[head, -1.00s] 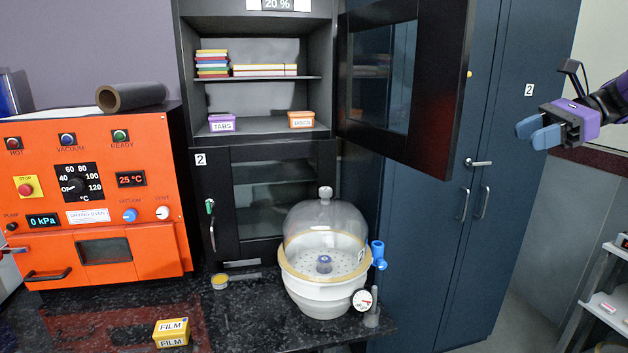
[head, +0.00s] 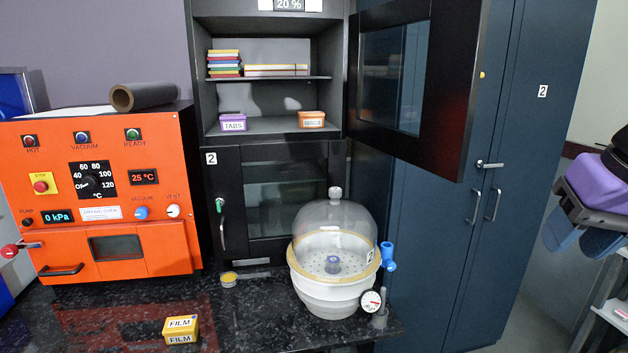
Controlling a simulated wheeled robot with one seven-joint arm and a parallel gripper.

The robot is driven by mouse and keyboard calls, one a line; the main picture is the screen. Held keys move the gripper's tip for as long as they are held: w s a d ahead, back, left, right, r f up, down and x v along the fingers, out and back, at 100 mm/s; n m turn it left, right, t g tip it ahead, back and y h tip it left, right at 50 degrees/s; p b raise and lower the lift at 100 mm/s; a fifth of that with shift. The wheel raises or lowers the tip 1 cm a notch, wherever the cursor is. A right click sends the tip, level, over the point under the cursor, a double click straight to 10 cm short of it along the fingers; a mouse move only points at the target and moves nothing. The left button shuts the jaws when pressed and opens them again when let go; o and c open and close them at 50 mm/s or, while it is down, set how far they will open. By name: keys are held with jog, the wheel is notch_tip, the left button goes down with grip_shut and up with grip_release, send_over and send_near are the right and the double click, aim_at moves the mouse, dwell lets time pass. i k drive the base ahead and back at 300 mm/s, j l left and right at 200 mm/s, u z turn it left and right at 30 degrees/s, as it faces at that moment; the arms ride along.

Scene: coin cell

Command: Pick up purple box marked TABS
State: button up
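The purple box marked TABS (head: 233,121) sits on the lower shelf of the open upper cabinet compartment, at its left side. Its label faces me. My gripper (head: 588,243) is at the far right edge of the head view, well away from the box and in front of the blue locker. Its blue fingertips point downward, with a gap visible between them and nothing in it. Part of the gripper is cut off by the picture edge.
An orange box (head: 312,119) shares the shelf (head: 272,126). The black cabinet door (head: 428,85) stands open to the right, between the shelf and my gripper. Below are a glass-domed desiccator (head: 335,275), a yellow FILM box (head: 181,329) and an orange oven (head: 100,225).

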aim_at(229, 123)
jog(key=i+l, duration=0.3)
jog(key=i+l+u, duration=0.1)
jog(key=i+l, duration=0.2)
jog(key=l, duration=0.2)
jog(key=i+l, duration=0.3)
jog(key=l, duration=0.15)
jog(key=i+l+u, duration=0.1)
jog(key=i+l, duration=0.2)
jog(key=l, duration=0.15)
jog(key=i+l, duration=0.3)
jog(key=l, duration=0.15)
jog(key=i+l, duration=0.25)
jog(key=l, duration=0.2)
jog(key=l+u, duration=0.1)
jog(key=u, duration=1.55)
jog(key=k+j, duration=0.1)
jog(key=j, duration=0.25)
jog(key=j+z, duration=0.15)
jog(key=j, duration=0.2)
jog(key=k+j, duration=0.15)
jog(key=j, duration=0.2)
jog(key=i+j+z, duration=0.1)
jog(key=j, duration=0.25)
jog(key=i+j+z, duration=0.1)
jog(key=j, duration=0.25)
jog(key=i+j+z, duration=0.15)
jog(key=j, duration=0.2)
jog(key=i, duration=0.05)
